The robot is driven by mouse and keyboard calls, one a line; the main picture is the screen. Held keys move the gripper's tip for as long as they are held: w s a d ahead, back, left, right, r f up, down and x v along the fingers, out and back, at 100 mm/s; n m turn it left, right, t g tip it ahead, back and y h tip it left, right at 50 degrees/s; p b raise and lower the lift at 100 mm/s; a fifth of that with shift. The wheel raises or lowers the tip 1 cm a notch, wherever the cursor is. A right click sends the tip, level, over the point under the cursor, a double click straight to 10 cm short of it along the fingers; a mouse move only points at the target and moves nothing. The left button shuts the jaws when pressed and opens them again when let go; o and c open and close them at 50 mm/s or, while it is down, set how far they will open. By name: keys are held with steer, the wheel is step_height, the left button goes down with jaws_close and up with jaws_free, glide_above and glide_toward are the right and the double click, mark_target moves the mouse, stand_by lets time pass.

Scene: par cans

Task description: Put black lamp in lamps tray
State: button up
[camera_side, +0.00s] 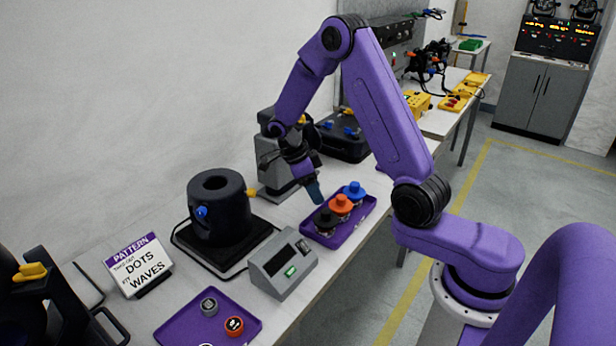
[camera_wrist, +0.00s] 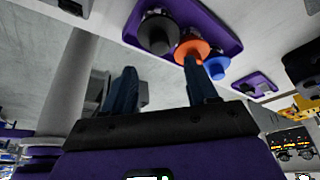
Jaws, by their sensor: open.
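The black lamp (camera_side: 325,219) stands in a purple tray (camera_side: 350,228), beside an orange lamp (camera_side: 340,205) and a blue lamp (camera_side: 355,190). In the wrist view the black lamp (camera_wrist: 158,33), orange lamp (camera_wrist: 192,48) and blue lamp (camera_wrist: 217,67) stand in a row in the purple tray (camera_wrist: 130,28). My gripper (camera_side: 314,192) is above and just behind the tray's left part, close to the black lamp and apart from it. In the wrist view its two fingers (camera_wrist: 163,88) are spread with nothing between them. No label shows on this tray.
A second purple tray (camera_side: 185,325) in front holds a grey disc (camera_side: 209,306) and an orange disc (camera_side: 234,326). A grey device with a display (camera_side: 284,264) stands between the trays. A black cylindrical housing (camera_side: 218,215) and a pattern sign (camera_side: 138,265) stand left.

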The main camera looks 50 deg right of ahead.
steer(key=s+a+r+n+t+y, duration=0.1)
steer(key=s+a+r+n, duration=0.35)
steer(key=a+n, duration=0.4)
steer(key=s+a+r+n+t, duration=0.25)
steer(key=a+r+n, duration=0.25)
steer(key=n, duration=0.7)
steer(key=s+a+r+n+y, duration=0.1)
steer(key=s+r+n+y, duration=0.1)
steer(key=s+n, duration=1.7)
steer(key=shift+a+y, duration=0.2)
steer(key=shift+y, duration=0.1)
